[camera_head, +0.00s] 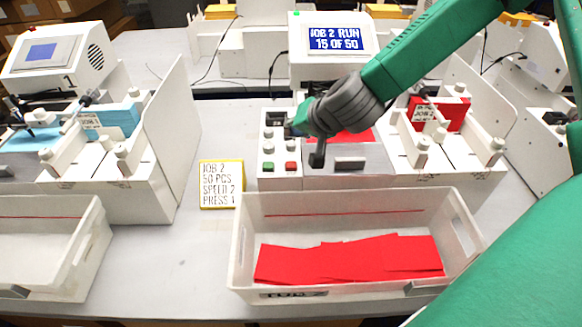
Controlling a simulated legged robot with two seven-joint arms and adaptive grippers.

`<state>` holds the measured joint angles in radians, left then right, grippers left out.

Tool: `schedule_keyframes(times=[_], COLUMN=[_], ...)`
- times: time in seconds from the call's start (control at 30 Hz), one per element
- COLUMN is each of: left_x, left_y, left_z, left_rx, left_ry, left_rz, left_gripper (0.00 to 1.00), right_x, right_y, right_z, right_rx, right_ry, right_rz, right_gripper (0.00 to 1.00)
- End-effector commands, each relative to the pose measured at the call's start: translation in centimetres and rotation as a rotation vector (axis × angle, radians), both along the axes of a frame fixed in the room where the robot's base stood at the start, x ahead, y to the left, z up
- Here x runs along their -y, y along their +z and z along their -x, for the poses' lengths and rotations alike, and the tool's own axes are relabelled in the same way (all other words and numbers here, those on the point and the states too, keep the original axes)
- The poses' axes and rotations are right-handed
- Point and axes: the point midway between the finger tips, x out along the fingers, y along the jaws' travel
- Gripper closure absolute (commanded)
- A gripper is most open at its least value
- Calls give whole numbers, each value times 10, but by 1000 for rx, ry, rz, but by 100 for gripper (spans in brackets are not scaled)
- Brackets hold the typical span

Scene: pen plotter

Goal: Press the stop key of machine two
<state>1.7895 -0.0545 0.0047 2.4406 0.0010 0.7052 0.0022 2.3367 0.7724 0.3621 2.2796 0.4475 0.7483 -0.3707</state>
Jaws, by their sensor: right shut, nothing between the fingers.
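Machine two is the white middle machine, with a screen (336,39) reading "JOB 2 RUN 15 OF 50". Its key panel at the front left carries a green key (268,166), a red key (290,166) and several grey knobs. I cannot read any key labels, so I cannot confirm which is the stop key. My right gripper (317,156) is shut and empty, coming in from the upper right. Its tip appears just right of the red key; I cannot tell its height above the panel. The gripper hides part of the machine's bed. My left gripper is out of view.
A yellow-edged card (221,184) reading "JOB 2 50 PCS" stands left of the panel. A white bin (345,201) with red sheets (350,259) sits in front. Machine one (55,52) is at left, with an upright white panel (172,140) beside it. Another machine stands at right.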

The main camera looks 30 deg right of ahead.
Motion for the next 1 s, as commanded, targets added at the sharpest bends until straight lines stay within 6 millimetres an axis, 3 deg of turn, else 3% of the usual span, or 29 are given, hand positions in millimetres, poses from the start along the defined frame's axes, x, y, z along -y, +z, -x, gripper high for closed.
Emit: schedule_keyframes(times=[0.2, 0.4, 1.0], left_x=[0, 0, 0], left_y=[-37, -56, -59], left_z=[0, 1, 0], left_rx=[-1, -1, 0], left_ry=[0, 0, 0], left_rz=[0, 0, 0], left_gripper=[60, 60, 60], right_x=[-4, -6, -2], right_y=[-37, -60, -67], right_z=[-1, 0, -1], right_rx=[-1, -2, -1], right_ry=[1, 1, 1], right_rz=[5, 7, 2], right_gripper=[100, 100, 100])
